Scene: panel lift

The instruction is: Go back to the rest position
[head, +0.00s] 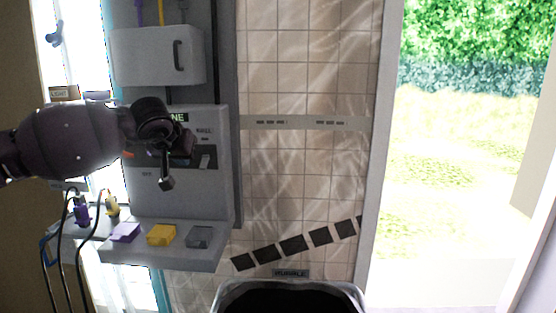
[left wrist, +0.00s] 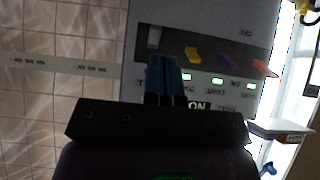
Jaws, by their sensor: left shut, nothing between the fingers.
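The grey wall panel (head: 180,195) stands at the left in the head view. A dark grey lever (head: 205,160) shows right of my gripper. My left gripper (head: 166,183) is shut and empty in front of the panel and covers part of its face. In the left wrist view its blue fingers (left wrist: 161,80) are together. That view, turned over, shows a yellow lever (left wrist: 194,54), a purple lever (left wrist: 227,61) and an orange lever (left wrist: 260,67) on the panel, with green lights beside them. I cannot tell whether the fingers touch the panel. My right gripper is not in view.
Black cables (head: 66,255) hang at the lower left. A dark bin (head: 288,290) stands below the tiled wall (head: 300,75). A bright opening (head: 450,180) lies at the right.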

